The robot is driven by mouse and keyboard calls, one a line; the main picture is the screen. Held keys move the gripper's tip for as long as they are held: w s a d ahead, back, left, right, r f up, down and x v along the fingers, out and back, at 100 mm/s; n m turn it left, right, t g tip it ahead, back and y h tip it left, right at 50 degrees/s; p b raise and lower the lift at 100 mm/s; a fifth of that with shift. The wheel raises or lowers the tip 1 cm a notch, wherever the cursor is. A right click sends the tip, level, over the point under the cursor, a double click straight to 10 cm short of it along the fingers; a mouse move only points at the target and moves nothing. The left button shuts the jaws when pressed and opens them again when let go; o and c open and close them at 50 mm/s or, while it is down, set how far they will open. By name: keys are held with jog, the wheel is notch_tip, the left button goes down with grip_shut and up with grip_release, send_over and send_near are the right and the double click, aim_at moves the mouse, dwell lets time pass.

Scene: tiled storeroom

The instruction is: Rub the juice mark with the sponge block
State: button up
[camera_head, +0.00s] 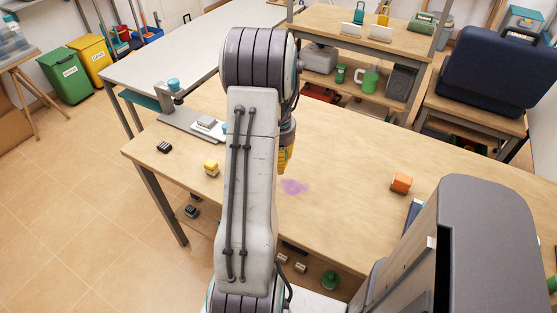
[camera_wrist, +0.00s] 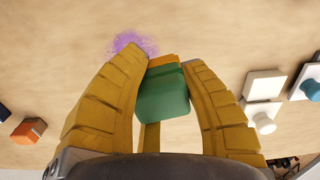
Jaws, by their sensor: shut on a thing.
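The juice mark is a faint purple smear (camera_head: 294,187) on the wooden table, just right of my arm in the head view. It also shows at the top of the wrist view (camera_wrist: 132,42), partly behind a fingertip. My gripper (camera_wrist: 165,62) has yellow fingers and is shut on the sponge block (camera_wrist: 163,95), which is green with an orange part at its far side. In the head view my gripper (camera_head: 286,158) is mostly hidden behind my arm, beyond the mark, and the block cannot be seen. Whether the block touches the table cannot be told.
An orange block (camera_head: 401,183) lies to the right on the table (camera_head: 345,150). A yellow block (camera_head: 211,167) and a small black item (camera_head: 164,147) lie to the left. A grey plate with a white piece (camera_head: 205,123) is at the back left. The tabletop around the mark is clear.

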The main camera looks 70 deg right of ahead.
jog(key=shift+w+d+m, duration=0.15)
jog(key=shift+d+m, duration=0.15)
jog(key=shift+m, duration=0.3)
